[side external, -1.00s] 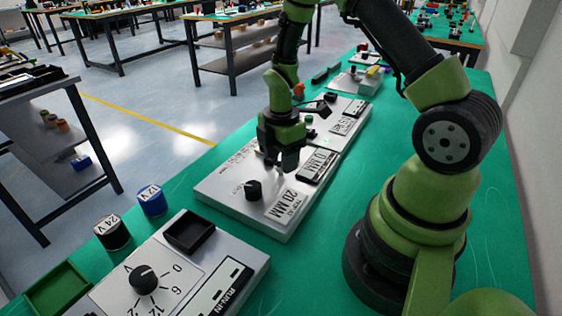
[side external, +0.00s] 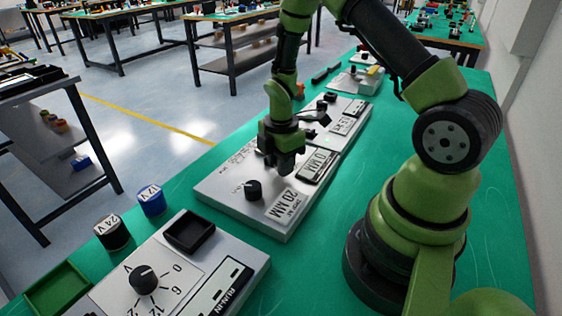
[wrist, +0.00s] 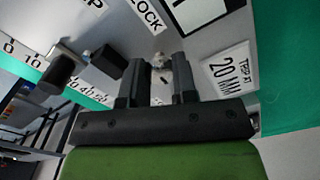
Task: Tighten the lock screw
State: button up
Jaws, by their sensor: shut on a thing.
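The lock screw (wrist: 158,61) is a small pale metal piece on the grey panel, just below the LOCK lettering in the wrist view. My gripper (wrist: 158,68) has its two dark fingers on either side of it, shut on the screw. In the side view my gripper (side external: 282,170) points down at the middle of the grey panel (side external: 225,199), and its fingers hide the screw there. How far the screw is turned cannot be seen.
A black knob (side external: 254,190) and a 20 MM label (side external: 287,206) lie at the panel's near end. A 0 MM display (side external: 317,166) is right of my gripper. Another panel with a dial (side external: 144,279), a black tray (side external: 189,231) and two labelled cylinders (side external: 151,201) stand nearer.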

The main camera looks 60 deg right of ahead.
jog(key=m, duration=0.8)
jog(key=shift+m, duration=0.3)
jog(key=m, duration=0.4)
jog(key=shift+m, duration=0.3)
jog(key=m, duration=0.4)
jog(key=shift+m, duration=0.4)
jog(key=o, duration=0.9)
